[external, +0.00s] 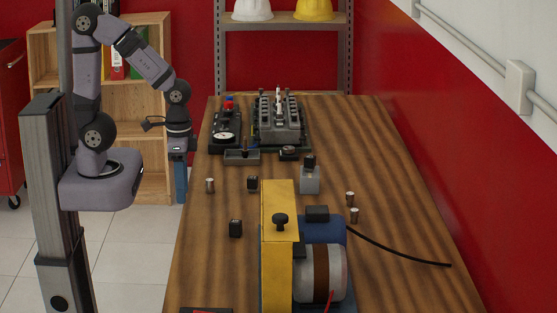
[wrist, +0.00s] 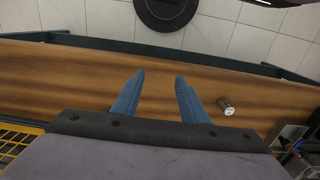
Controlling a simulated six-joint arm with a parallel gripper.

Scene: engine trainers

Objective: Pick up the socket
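A small silver socket-like cylinder (external: 210,185) stands near the left edge of the wooden table. A similar silver cylinder shows in the wrist view (wrist: 227,107), to the right of my fingers. Two more silver cylinders stand on the right side of the table, one (external: 350,198) just behind the other (external: 354,215). My gripper (external: 180,190) points down at the table's left edge, to the left of the nearest cylinder. In the wrist view its two blue fingers (wrist: 159,78) are apart with nothing between them.
Black blocks (external: 252,183) (external: 235,228) stand on the table (external: 400,190). A yellow and blue machine (external: 280,250) fills the front middle, with a black cable (external: 400,250). An engine block (external: 280,120), gauge unit (external: 226,135) and tray (external: 242,157) are at the back.

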